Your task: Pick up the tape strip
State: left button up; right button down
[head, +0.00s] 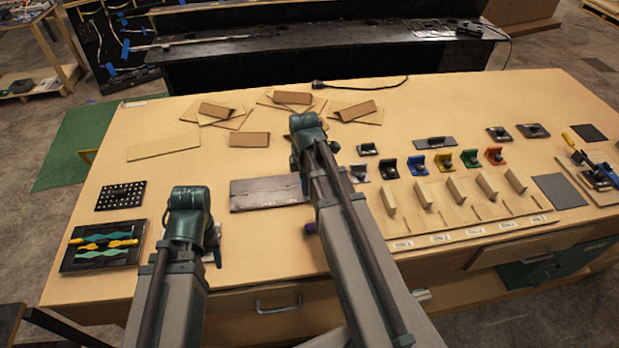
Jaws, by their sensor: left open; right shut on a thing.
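I cannot pick out the tape strip with certainty. My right gripper (303,170) is over the middle of the table, at the right end of a dark grey plate (262,194). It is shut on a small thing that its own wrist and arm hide. My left gripper (214,245) is open, low over the front left of the table, mostly hidden behind its wrist.
Cardboard pieces (249,139) lie at the back. A black tray with green and yellow tools (66,262) and a perforated black block (120,196) stand at left. Coloured brackets (443,160) and a slotted wooden rack (470,217) fill the right. Bare table lies left of the plate.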

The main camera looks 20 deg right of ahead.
pick_arm(q)
jog(key=shift+r+p, duration=0.5)
jog(key=shift+r, duration=0.05)
pick_arm(e)
jog(key=s+a, duration=0.6)
jog(key=s+a+r, duration=0.1)
jog(key=s+a, duration=0.1)
jog(key=shift+s+a+r, duration=0.1)
jog(key=shift+s+a, duration=0.3)
pick_arm(q)
jog(key=shift+r+p, duration=2)
pick_arm(e)
jog(key=shift+r, duration=2)
